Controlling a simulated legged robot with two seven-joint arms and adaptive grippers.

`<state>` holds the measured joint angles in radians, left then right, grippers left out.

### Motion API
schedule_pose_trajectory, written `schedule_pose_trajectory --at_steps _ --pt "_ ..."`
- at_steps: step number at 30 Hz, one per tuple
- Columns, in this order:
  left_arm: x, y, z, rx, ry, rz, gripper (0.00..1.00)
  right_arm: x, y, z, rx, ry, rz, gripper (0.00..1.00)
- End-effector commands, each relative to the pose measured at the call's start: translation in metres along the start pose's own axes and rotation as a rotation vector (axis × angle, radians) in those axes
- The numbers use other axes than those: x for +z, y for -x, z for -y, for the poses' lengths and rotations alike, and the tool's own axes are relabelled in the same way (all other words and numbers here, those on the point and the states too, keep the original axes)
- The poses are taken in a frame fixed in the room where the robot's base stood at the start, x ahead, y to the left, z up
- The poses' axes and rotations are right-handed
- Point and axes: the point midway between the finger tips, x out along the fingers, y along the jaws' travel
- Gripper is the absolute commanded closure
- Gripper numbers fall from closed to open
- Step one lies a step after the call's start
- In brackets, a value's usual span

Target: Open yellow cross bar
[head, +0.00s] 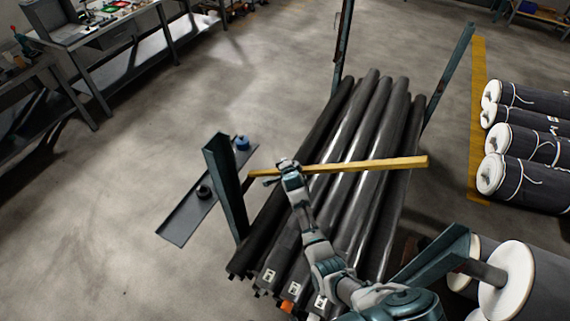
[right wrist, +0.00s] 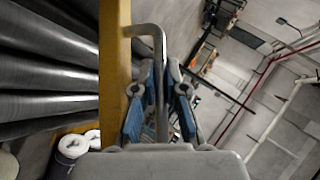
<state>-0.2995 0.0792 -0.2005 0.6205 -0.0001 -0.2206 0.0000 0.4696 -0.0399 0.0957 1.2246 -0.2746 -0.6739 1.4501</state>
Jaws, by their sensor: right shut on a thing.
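The yellow cross bar (head: 370,164) lies across the bundle of dark grey rolls (head: 345,135) in the head view, its left end near the dark left post (head: 226,185). In the right wrist view the bar (right wrist: 115,70) runs upright left of the jaws, with a bent grey metal handle (right wrist: 157,45) on it. My right gripper (head: 286,166) is at the left part of the bar. In the wrist view its blue-padded fingers (right wrist: 160,122) are shut on the handle, which runs down between them. The handle is hidden in the head view. My left gripper is not in view.
Dark posts (head: 452,75) stand around the rolls. A flat dark plate (head: 195,208) with a blue round item (head: 242,142) lies on the left. White-ended rolls (head: 530,130) lie at right beyond a yellow floor strip (head: 478,110). Workbenches (head: 120,35) stand upper left; floor between is clear.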

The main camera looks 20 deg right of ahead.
Motion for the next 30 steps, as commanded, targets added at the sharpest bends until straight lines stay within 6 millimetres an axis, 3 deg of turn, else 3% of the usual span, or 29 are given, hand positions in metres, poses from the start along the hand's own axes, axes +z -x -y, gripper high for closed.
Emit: schedule_pose_trajectory --at_steps 1,2,16,30 --pt "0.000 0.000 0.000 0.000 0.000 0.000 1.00 -0.005 0.001 0.007 -0.014 0.000 -0.008 0.84" --pt "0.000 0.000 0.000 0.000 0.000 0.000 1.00 -0.005 0.001 0.007 -0.013 0.000 -0.008 0.77" --pt "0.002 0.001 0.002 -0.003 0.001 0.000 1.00 0.000 0.011 0.004 -0.009 0.000 -0.002 0.77" --pt "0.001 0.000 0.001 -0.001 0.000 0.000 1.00 -0.001 0.096 0.002 -0.007 -0.003 -0.004 0.77"
